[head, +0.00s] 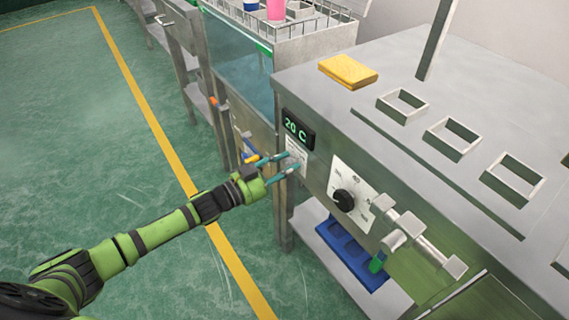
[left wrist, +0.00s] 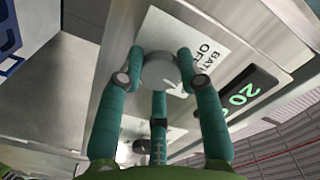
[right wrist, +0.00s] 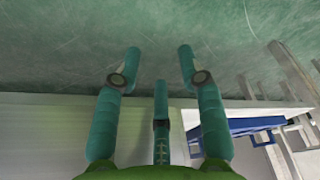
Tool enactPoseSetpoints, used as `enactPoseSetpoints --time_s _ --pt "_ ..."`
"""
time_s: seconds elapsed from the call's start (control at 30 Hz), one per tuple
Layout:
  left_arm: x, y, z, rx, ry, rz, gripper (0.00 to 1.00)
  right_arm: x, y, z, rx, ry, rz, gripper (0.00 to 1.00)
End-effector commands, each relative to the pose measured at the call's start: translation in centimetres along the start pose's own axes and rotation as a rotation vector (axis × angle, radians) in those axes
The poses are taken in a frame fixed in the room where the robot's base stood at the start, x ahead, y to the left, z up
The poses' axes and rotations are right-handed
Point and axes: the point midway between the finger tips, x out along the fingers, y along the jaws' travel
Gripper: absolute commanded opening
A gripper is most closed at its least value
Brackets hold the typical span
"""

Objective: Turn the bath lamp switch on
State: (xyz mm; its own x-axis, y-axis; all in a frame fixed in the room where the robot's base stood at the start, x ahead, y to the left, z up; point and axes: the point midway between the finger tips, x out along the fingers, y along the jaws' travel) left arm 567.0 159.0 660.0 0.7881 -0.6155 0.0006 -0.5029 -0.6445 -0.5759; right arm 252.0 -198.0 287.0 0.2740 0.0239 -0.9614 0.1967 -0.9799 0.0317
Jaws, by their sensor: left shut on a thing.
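The bath lamp switch is a round grey knob (left wrist: 160,70) on a white label plate with partly hidden lettering, seen in the left wrist view. My left gripper (left wrist: 160,66) has its teal fingers closed around the knob, one on each side. In the head view the left gripper (head: 284,166) is at the front panel, just below the green "20 C" display (head: 297,130), and its fingers hide the knob there. The knob's exact pointing direction is hard to read. My right gripper (right wrist: 158,60) is open and empty, facing the green floor, in the right wrist view.
A black dial (head: 344,200) and metal fittings (head: 410,232) stick out of the panel to the right. A yellow sponge-like block (head: 348,71) lies on the steel top beside square openings. A blue tray (head: 350,254) is on the lower shelf. The floor at left is clear.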

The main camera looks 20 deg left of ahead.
Motion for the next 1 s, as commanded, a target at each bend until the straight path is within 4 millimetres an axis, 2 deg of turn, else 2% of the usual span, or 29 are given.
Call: enactPoseSetpoints --time_s 0.2,0.5,1.0 --pt "-0.03 0.01 0.13 0.17 -0.004 0.0 0.03 0.13 0.06 -0.04 -0.002 0.009 0.001 0.4" --pt "-0.04 -0.01 0.16 0.322 -0.004 0.0 0.03 0.15 0.07 -0.15 -0.003 0.017 0.001 0.4" --pt "-0.04 -0.05 0.16 0.377 -0.004 0.0 0.04 0.31 0.07 0.18 -0.003 0.01 0.001 0.4"
